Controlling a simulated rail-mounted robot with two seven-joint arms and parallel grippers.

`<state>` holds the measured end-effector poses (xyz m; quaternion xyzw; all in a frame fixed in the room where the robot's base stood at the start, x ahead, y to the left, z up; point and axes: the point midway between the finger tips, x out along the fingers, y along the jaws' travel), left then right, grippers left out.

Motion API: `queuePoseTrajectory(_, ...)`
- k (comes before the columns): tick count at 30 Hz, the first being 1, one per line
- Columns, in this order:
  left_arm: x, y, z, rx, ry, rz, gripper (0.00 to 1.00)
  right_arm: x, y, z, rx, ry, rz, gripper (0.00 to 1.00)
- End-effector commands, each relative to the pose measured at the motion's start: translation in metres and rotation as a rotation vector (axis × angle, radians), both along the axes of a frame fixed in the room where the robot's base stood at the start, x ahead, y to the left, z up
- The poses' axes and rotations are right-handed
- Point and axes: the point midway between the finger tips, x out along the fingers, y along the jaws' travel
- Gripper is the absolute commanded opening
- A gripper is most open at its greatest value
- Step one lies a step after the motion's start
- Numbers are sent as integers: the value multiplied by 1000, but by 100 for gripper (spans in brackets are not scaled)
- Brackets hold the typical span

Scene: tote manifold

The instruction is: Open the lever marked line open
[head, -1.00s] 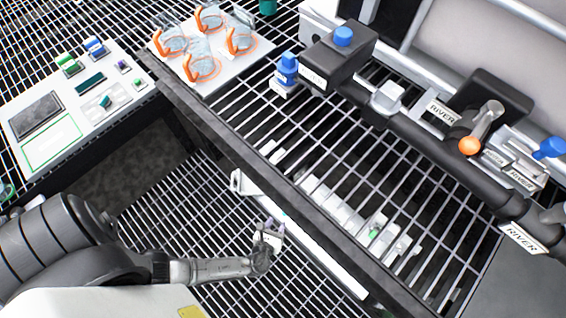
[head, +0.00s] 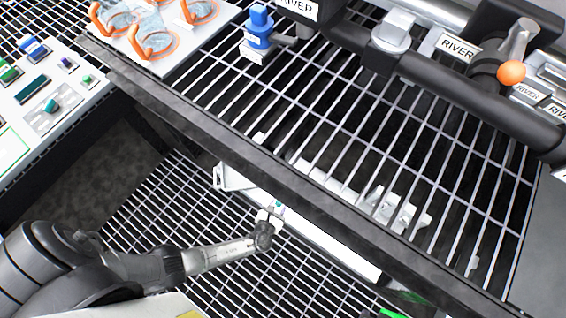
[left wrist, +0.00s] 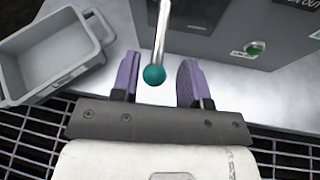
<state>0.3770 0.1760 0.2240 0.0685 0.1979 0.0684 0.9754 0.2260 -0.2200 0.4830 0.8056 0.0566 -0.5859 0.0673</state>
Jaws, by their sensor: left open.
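In the left wrist view a metal lever rod (left wrist: 162,28) with a teal ball knob (left wrist: 154,75) hangs between my purple fingertips. It stands in front of a dark grey box (left wrist: 235,35). I cannot read a "line open" mark on it. My left gripper (left wrist: 158,92) is open, with a finger on each side of the knob and gaps to both. In the head view my left gripper (head: 269,217) is low, beside a long white strip below the dark rail. Another lever with an orange ball (head: 511,72) is on the pipe at upper right. My right gripper is out of view.
A grey tote (left wrist: 60,52) is left of the fingers in the wrist view. A green button (left wrist: 255,48) sits on the box. In the head view a dark rail (head: 200,138) crosses above my arm. A blue valve (head: 258,28) and orange-handled pieces (head: 155,45) lie beyond it.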

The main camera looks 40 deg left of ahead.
Motion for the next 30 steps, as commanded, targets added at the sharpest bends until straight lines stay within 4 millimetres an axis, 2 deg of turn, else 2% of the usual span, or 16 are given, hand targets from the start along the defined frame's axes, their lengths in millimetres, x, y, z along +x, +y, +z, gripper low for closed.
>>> queuePoseTrajectory(1,9,2,-8,1,-1,1,41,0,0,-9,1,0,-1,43)
queuePoseTrajectory(6,31,6,-16,-1,0,1,41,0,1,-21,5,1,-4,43)
queuePoseTrajectory(12,46,9,-21,-1,1,1,41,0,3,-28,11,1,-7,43)
queuePoseTrajectory(25,51,9,-21,-1,1,1,41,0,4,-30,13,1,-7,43)
queuePoseTrajectory(30,51,9,-21,-1,1,1,27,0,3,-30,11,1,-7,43)
